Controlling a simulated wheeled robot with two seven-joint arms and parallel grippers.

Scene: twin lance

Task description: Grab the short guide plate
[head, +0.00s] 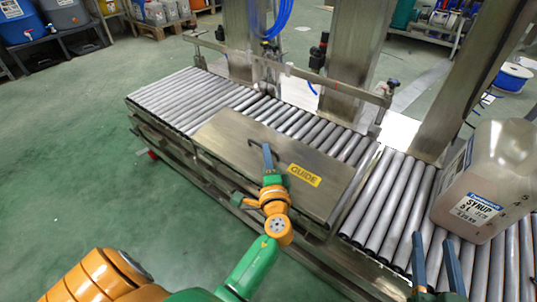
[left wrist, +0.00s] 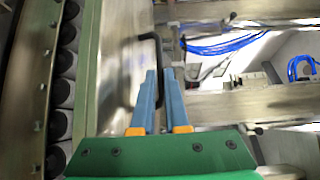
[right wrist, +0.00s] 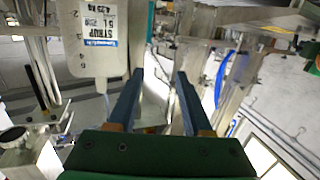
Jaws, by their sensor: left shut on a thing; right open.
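The guide plate (head: 228,138) is a flat metal sheet with a yellow GUIDE label (head: 304,175), lying over the middle rollers of the conveyor. A thin dark handle (head: 254,142) stands on it. My left gripper (head: 267,155) is shut on this handle; the handle also shows at the blue fingertips in the left wrist view (left wrist: 150,38). The plate's metal face (left wrist: 115,55) fills the left middle of that view. My right gripper (head: 434,250) is open and empty over the rollers at the lower right, with its parted fingers also in the right wrist view (right wrist: 158,82).
A syrup jug (head: 487,170) stands on the rollers at the right, near my right gripper. A metal rail (head: 290,70) and upright posts (head: 347,60) stand behind the plate. Bare rollers (head: 180,100) lie to its left.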

